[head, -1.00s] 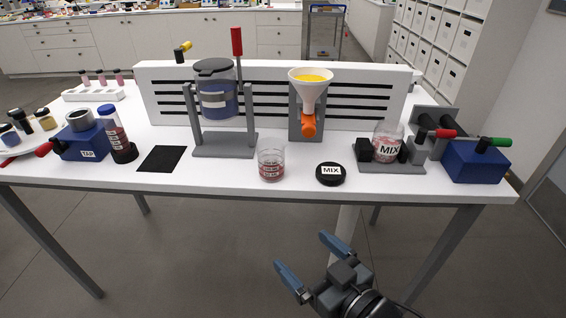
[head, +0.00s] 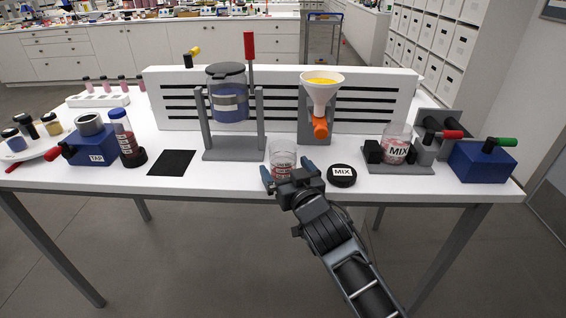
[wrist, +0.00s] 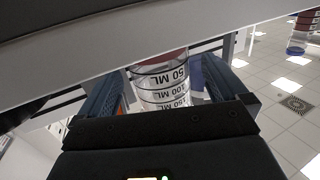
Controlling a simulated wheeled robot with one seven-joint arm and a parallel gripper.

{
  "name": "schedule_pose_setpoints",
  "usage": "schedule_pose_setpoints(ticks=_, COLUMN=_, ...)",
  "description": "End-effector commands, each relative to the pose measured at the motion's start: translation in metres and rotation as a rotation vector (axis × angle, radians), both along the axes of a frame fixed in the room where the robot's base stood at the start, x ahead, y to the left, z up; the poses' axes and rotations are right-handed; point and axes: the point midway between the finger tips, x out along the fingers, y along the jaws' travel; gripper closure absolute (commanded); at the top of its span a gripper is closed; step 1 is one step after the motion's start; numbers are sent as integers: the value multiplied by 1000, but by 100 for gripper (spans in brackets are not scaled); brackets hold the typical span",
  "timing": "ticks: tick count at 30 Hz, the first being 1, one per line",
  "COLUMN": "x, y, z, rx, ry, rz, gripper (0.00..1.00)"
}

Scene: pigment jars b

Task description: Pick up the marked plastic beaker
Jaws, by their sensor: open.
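The marked plastic beaker (head: 282,150) is clear, with graduation bands and something red at its bottom. It stands upright near the front edge of the white table. In the wrist view the beaker (wrist: 163,82) shows ML markings, upside down, between my two blue-grey fingers. My gripper (head: 289,178) is open, with one finger to the left and one to the right of the beaker. I cannot tell whether either finger touches it. The palm hides the beaker's lower front in the head view.
A black MIX lid (head: 342,175) lies just right of my gripper. An orange-tipped funnel (head: 321,92) on a stand is behind. A jar in a grey frame (head: 228,100) stands behind left. A black mat (head: 172,162) lies left on the table (head: 225,180).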

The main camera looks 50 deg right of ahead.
Motion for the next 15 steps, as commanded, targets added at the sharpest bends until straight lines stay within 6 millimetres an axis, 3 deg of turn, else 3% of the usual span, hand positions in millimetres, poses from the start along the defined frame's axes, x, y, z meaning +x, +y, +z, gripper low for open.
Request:
schedule_pose_setpoints(ticks=6, x=28, y=-15, z=-2, rx=-1, ry=0, rz=0, gripper=0)
schedule_pose_setpoints(ticks=15, x=36, y=-20, z=-5, rx=0, ry=0, rz=0, gripper=0)
